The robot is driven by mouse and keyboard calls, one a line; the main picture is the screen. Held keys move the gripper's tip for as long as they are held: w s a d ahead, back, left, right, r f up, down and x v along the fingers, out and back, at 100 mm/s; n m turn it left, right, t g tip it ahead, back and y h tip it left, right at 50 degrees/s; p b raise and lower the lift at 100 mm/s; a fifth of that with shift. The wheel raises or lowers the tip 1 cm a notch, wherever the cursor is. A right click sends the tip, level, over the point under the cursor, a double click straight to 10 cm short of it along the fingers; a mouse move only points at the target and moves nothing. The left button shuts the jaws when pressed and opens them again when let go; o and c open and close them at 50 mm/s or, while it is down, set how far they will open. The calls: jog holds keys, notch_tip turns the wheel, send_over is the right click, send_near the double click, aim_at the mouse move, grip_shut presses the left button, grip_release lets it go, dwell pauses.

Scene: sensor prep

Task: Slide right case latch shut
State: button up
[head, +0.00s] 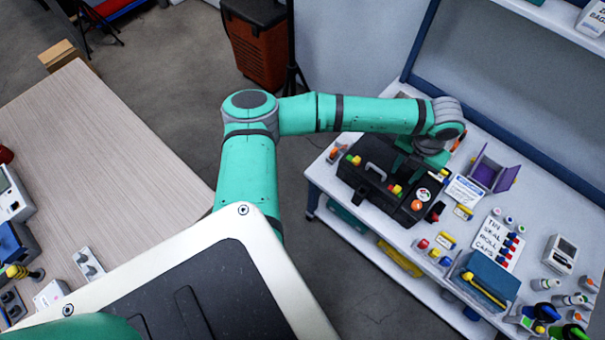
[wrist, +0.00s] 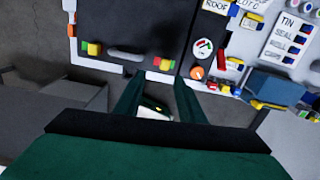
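The black case (head: 375,180) lies closed on the white bench; its dark top also fills the upper left of the wrist view (wrist: 130,25). The right case latch (head: 395,190), with yellow, red and green parts, is on the front edge, right of the handle. In the wrist view this latch (wrist: 163,64) lies just beyond and between my fingertips. The left latch (wrist: 93,48) is left of the handle (wrist: 125,53). I cannot tell whether the latches are shut. My gripper (wrist: 156,82) is open and empty; in the head view its fingertips are hard to make out.
An orange knob (wrist: 197,73) and round gauge label (wrist: 203,48) are right of the latch. A purple holder (head: 492,172), blue box (head: 487,278) and label card (head: 497,240) crowd the bench to the right. A wooden table (head: 110,165) stands left, across open floor.

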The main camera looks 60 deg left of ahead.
jog(key=s+a+f+n+t, duration=0.2)
jog(key=s+a+f+n, duration=0.5)
jog(key=s+a+f, duration=0.45)
jog(key=s+d+f+n+t, duration=0.1)
jog(key=s+n, duration=0.3)
jog(key=s, duration=0.5)
jog(key=s+d+f+n+t, duration=0.2)
jog(key=s+d+f+n, duration=0.1)
jog(key=s, duration=0.6)
jog(key=shift+s+f+n, duration=0.25)
jog(key=shift+s+n, duration=0.05)
jog(key=shift+n, duration=0.5)
